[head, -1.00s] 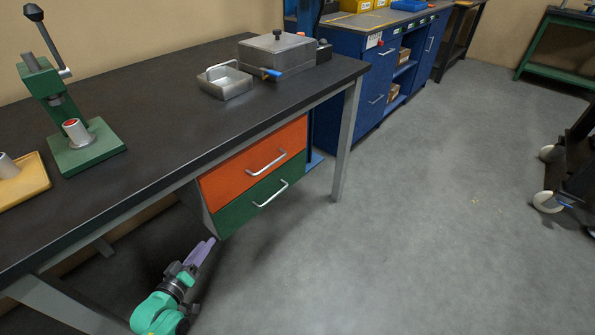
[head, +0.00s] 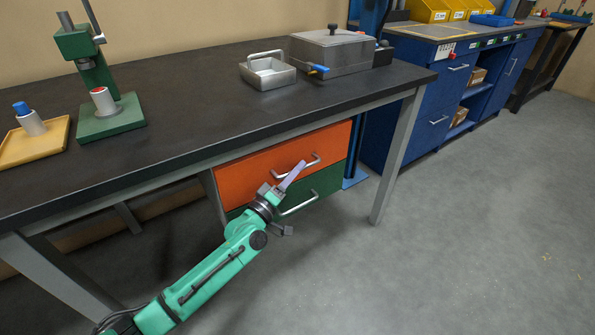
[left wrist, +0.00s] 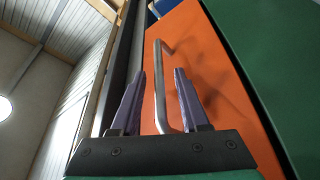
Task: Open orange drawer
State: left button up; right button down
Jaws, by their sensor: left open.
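The orange drawer (head: 250,167) is shut under the dark workbench, above a green drawer (head: 325,183). Its silver bar handle (head: 312,162) runs across its front. My left gripper (head: 294,174) is at the orange drawer's front, close to the handle. In the left wrist view the gripper (left wrist: 157,100) is open, and the handle (left wrist: 160,85) shows between its two purple fingers, with the orange front (left wrist: 205,75) behind. I cannot tell whether a finger touches the handle. My right gripper is not in view.
The workbench (head: 200,110) carries a green press (head: 105,115), a yellow tray (head: 35,145), a metal bin (head: 268,73) and a grey box (head: 332,52). A bench leg (head: 397,160) stands right of the drawers. The floor in front is clear.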

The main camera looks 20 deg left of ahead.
pick_arm(q)
jog(key=shift+w+d, duration=0.15)
jog(key=shift+w, duration=0.3)
jog(key=shift+r, duration=0.1)
jog(key=shift+c, duration=0.3)
grip_shut()
dwell(0.8)
